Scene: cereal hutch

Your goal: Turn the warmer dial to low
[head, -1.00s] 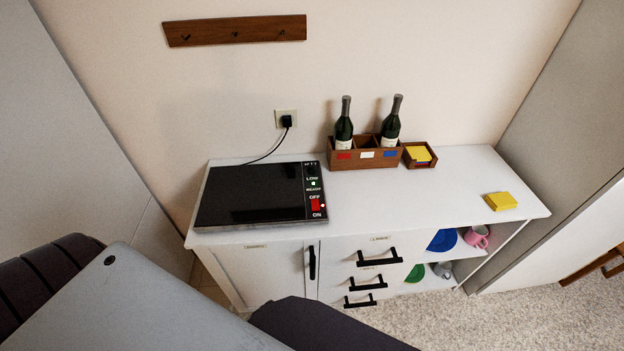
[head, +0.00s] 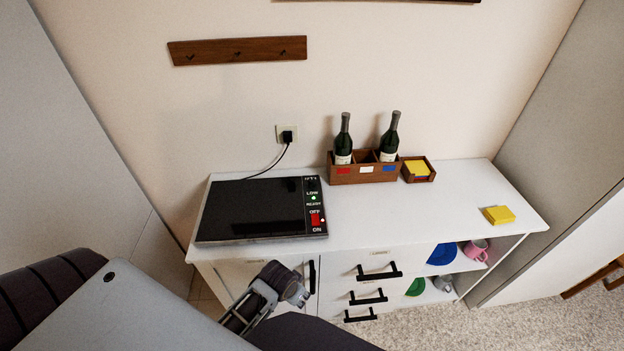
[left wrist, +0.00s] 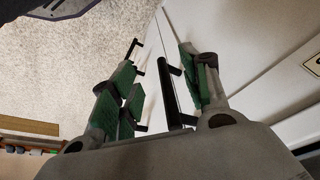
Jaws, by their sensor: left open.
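The warmer (head: 255,208) is a flat black glass plate on the left of the white cabinet top. Its right-edge control panel (head: 308,187) carries LOW, READY, OFF and ON markings, a lit green lamp (head: 314,198) and a red switch (head: 316,220). I cannot make out a round dial on it. My left gripper (head: 290,283) is in front of the cabinet, below the warmer's front edge. In the left wrist view my left gripper (left wrist: 156,70) is open, with green-padded fingers and nothing held. My right gripper is out of view.
A black door handle (left wrist: 173,90) shows between the fingers in the left wrist view; contact is unclear. Drawers with black handles (head: 379,272) are to the right. A wooden bottle rack (head: 345,175) and yellow block (head: 499,215) stand on the top, its middle clear.

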